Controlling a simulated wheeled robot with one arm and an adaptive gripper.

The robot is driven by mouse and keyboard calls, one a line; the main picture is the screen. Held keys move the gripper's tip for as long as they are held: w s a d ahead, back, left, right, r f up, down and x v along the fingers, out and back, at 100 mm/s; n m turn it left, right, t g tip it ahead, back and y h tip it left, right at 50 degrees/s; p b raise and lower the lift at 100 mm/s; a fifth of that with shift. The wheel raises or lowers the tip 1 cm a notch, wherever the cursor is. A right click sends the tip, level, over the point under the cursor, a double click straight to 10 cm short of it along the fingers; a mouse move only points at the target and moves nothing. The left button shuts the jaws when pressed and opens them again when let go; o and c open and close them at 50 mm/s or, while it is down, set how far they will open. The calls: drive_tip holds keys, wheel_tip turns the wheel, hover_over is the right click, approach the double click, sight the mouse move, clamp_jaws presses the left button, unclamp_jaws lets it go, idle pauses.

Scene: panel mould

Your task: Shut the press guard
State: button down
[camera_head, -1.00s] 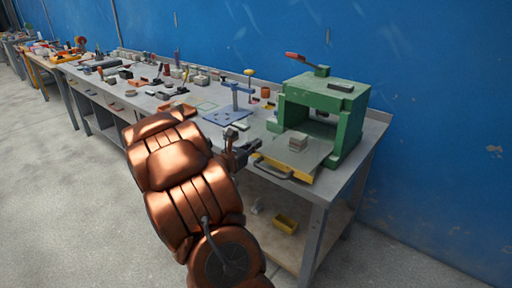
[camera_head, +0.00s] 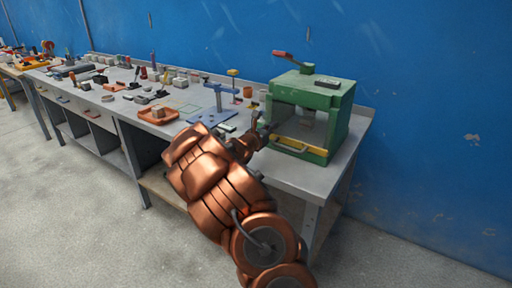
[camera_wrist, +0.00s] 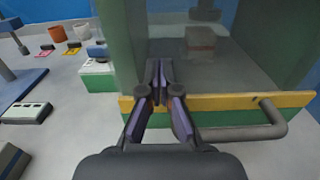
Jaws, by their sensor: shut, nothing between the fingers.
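The green press (camera_head: 335,100) stands at the right end of the bench. Its sliding guard has a yellow front bar (camera_head: 300,145) and a grey handle. The yellow bar lies close against the press front; the wrist view shows it (camera_wrist: 235,102) across the opening, with the handle (camera_wrist: 275,128) at its right. A grey-brown block (camera_wrist: 200,40) sits inside, between the green walls. My gripper (camera_wrist: 160,68) is shut and empty, in front of the bar's left part, left of the handle. It also shows in the head view (camera_head: 262,128). I cannot tell whether its fingertips touch the bar.
A blue drill-like stand (camera_head: 216,112) and an orange tray (camera_head: 158,115) stand left of the press. A small white-green box (camera_wrist: 97,74) is beside the press wall. Several small tools and blocks fill the bench further left. A blue wall is behind.

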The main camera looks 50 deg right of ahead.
drive_tip(key=shift+d+r, duration=0.15)
drive_tip(key=shift+d, duration=0.05)
drive_tip(key=shift+r, duration=0.1)
idle(0.4)
drive_tip(key=s+a+b, duration=0.1)
drive_tip(key=a+b, duration=0.1)
drive_tip(key=a, duration=1.2)
drive_tip(key=shift+s+f, duration=0.15)
drive_tip(key=shift+f, duration=0.1)
